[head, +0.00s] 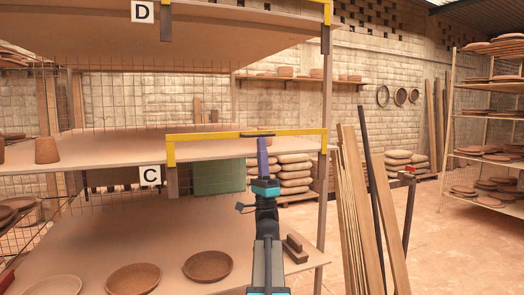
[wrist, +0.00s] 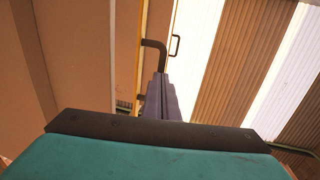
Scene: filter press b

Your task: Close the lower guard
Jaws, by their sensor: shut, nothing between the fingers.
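A dark handle (head: 257,134) sits near the middle of the bar. My gripper (head: 262,143) points up in front of the shelf, its purple fingers shut and empty, with tips just below the handle. In the wrist view the fingers (wrist: 161,80) reach up beside a bent dark handle (wrist: 155,48) on a yellow strip. I cannot tell whether they touch it.
Another yellow guard (head: 327,12) is on the shelf marked D above. Plates (head: 208,266) and a brown block (head: 296,246) lie on the lowest shelf. Planks (head: 365,200) lean at the right of the rack. A pot (head: 47,150) stands on shelf C.

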